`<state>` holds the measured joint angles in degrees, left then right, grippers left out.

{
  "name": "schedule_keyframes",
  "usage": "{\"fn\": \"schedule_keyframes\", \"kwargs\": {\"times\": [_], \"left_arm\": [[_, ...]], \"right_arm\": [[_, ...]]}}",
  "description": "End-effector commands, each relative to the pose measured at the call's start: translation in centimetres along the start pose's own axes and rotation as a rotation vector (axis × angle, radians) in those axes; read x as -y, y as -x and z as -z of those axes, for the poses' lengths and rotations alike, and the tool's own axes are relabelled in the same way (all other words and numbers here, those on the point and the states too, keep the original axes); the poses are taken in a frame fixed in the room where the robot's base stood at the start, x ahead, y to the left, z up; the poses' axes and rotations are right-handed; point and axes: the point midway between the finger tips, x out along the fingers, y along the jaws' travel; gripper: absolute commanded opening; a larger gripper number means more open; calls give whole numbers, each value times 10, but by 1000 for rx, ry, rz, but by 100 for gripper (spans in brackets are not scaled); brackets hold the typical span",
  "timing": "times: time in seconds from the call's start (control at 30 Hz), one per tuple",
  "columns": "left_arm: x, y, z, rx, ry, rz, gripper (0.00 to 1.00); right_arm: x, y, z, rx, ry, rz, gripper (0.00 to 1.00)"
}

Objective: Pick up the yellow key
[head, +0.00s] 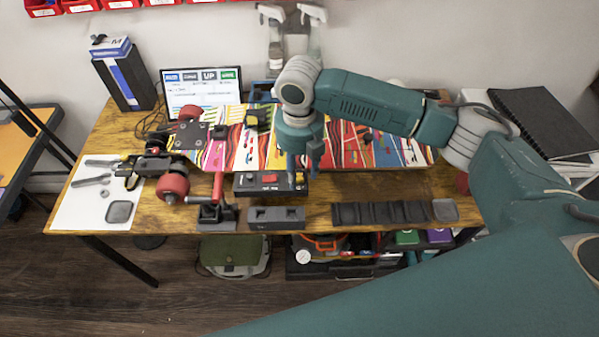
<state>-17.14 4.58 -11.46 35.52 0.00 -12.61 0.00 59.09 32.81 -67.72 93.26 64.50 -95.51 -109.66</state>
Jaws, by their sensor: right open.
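I cannot clearly make out a yellow key. A small dark block with olive-yellow parts (258,119) sits on the colourful skateboard deck (349,146), but I cannot tell whether it is the key. My right gripper (303,176) points down at the right end of a black box with a red button (268,179). It is open, with nothing visible between its fingers; I cannot tell whether it touches the box. It hides part of the deck and box. My left gripper is not in view.
A red-handled tool (217,204), a grey holder (277,217) and a black slotted tray (382,213) line the front of the wooden table (345,186). Red wheels (173,187) and a white mat with tools (88,208) are at left. A monitor (202,90) stands behind.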

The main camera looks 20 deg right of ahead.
Motion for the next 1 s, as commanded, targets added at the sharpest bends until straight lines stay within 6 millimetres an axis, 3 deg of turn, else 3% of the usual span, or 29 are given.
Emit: {"fn": "schedule_keyframes", "kwargs": {"times": [0.3,0.5,0.83,1.0], "left_arm": [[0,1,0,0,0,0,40],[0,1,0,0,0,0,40],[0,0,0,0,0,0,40],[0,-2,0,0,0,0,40]], "right_arm": [[0,-6,0,0,2,-1,39],[0,-6,0,0,2,-1,0],[0,-5,0,0,1,0,0],[0,7,-1,2,0,-1,0]]}}
